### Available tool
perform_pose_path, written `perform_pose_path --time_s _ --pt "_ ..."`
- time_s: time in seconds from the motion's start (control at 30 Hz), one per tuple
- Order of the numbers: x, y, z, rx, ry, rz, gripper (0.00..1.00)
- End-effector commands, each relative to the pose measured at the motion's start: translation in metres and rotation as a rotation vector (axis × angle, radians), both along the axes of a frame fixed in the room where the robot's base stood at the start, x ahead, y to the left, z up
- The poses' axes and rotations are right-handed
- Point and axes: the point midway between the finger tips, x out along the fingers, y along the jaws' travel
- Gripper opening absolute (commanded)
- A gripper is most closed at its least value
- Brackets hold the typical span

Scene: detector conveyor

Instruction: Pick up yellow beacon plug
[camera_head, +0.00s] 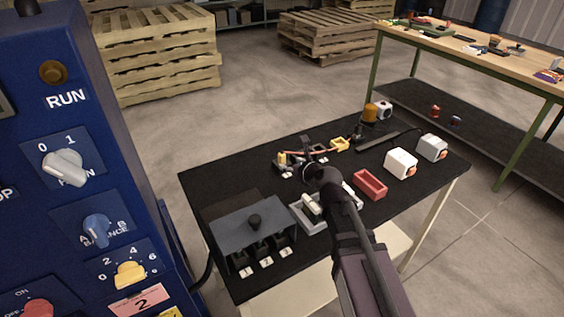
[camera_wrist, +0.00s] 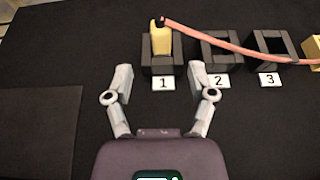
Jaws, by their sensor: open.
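The yellow beacon plug (camera_wrist: 161,42) stands upright in the dark socket block labelled 1 (camera_wrist: 147,62) in the wrist view. An orange-red cable (camera_wrist: 235,45) leaves its dark top and runs right over blocks 2 and 3. My gripper (camera_wrist: 168,72) is open and empty, its two fingers apart on the near side of block 1, left and right of its label. In the head view the plug shows small (camera_head: 282,159) at the back left of the black table, just beyond my gripper, whose fingers are hard to make out there.
Sockets 2 (camera_wrist: 220,48) and 3 (camera_wrist: 271,45) look empty. The black table (camera_head: 230,178) also holds a grey switch box (camera_head: 240,228), a red tray (camera_head: 370,185), white blocks (camera_head: 401,163) and an orange beacon (camera_head: 370,113). A blue control cabinet (camera_head: 60,110) stands at the left.

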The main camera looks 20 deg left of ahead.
Motion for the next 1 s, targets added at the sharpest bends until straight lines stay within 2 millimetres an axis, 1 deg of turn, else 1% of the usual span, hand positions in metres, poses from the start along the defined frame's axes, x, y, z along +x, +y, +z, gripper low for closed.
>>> perform_pose_path --time_s 0.17,0.4,0.6,1.0 --pt "0.004 0.004 -0.003 0.0 0.0 0.0 0.71" --pt "0.022 0.022 -0.012 0.0 0.0 0.001 0.71" --pt "0.033 0.034 -0.018 0.0 0.0 0.0 0.71" --pt "0.033 0.036 -0.018 0.0 0.0 -0.001 0.71"
